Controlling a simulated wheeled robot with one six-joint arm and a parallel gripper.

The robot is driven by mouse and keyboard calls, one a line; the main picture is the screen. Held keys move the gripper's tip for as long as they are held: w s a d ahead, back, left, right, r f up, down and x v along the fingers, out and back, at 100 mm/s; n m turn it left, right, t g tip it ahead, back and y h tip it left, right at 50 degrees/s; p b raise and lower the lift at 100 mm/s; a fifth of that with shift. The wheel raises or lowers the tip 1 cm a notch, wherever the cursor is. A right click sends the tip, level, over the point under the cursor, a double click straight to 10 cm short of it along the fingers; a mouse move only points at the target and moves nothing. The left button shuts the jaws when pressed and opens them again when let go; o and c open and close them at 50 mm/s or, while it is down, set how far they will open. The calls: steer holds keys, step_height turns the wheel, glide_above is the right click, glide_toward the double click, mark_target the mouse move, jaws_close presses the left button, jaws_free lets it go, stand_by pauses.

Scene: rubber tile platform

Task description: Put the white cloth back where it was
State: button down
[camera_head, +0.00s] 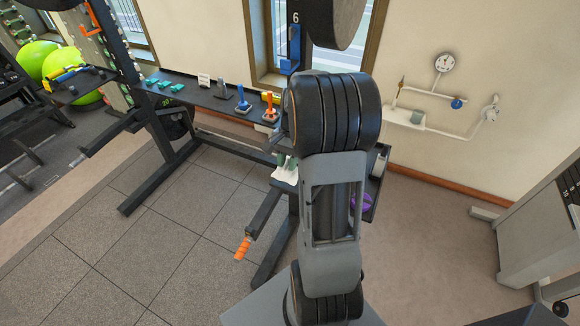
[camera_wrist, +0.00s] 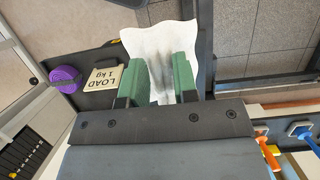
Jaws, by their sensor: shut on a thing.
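The white cloth (camera_wrist: 160,36) is between the green fingers of my gripper (camera_wrist: 158,64) in the wrist view. The fingers are shut on it, and it spreads out past their tips with a crease down its middle. In the head view the white cloth (camera_head: 285,173) hangs at the near side of the dark rack, just left of my arm. My arm hides most of my gripper there. In the wrist view the cloth overlaps the edge of a dark shelf (camera_wrist: 93,101); I cannot tell whether it touches it.
Blue (camera_head: 242,101) and orange (camera_head: 270,108) handled tools stand on the long rack shelf. An orange-gripped bar (camera_head: 242,248) juts toward the open floor.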

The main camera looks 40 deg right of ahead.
steer(key=w+d+f, duration=0.1)
steer(key=f, duration=0.1)
steer(key=w+d+f, duration=0.1)
steer(key=f, duration=0.1)
steer(key=w+d+f, duration=0.1)
steer(key=f, duration=0.1)
steer(key=shift+w+d+p, duration=0.15)
steer(key=shift+d+p, duration=0.05)
steer(key=shift+p, duration=0.2)
steer(key=shift+f, duration=1.4)
steer(key=shift+f, duration=0.35)
steer(key=c, duration=0.9)
jaws_free()
steer(key=shift+r, duration=0.1)
